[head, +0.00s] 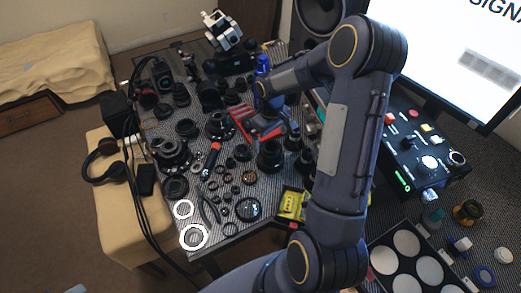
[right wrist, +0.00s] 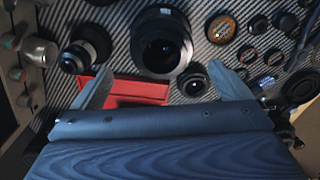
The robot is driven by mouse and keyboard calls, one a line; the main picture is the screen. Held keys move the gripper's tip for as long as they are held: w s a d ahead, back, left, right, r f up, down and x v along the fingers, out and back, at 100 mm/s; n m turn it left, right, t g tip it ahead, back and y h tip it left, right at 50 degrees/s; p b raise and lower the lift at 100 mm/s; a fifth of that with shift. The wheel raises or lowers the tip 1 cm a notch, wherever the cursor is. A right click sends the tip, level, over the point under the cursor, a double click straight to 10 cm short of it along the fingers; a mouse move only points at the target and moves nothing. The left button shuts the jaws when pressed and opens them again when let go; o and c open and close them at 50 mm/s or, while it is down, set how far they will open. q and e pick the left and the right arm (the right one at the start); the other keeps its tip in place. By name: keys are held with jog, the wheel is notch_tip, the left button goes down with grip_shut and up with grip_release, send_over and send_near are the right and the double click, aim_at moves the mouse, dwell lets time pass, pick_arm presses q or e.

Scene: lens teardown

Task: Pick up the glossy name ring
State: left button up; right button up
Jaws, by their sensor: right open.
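I cannot tell for certain which small ring is the glossy name ring. Several small dark rings lie at the near part of the mat, among them a wide black ring with marks around its face (head: 249,209) and a brown-orange ring (head: 250,177). A round piece with an orange rim (right wrist: 222,28) shows at the top of the right wrist view. My right gripper (head: 258,126) is above the middle of the mat, away from the near rings. Its fingers (right wrist: 165,88) are spread and empty in the right wrist view. My left gripper is not in view.
A red flat object (right wrist: 138,92) lies below my right gripper, partly hidden. A large black lens barrel (right wrist: 161,42) stands close by. Lens parts crowd the patterned mat. Two white rings (head: 194,237) lie near left; a yellow box (head: 292,204) lies near right. A control panel (head: 412,145) stands right.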

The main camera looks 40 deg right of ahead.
aim_at(270, 150)
jog(key=f, duration=0.4)
jog(key=f+p, duration=0.1)
jog(key=f, duration=0.1)
jog(key=shift+s+a+f, duration=0.1)
jog(key=shift+s+f, duration=0.05)
jog(key=shift+s, duration=0.1)
jog(key=shift+c, duration=0.4)
jog(key=c, duration=1)
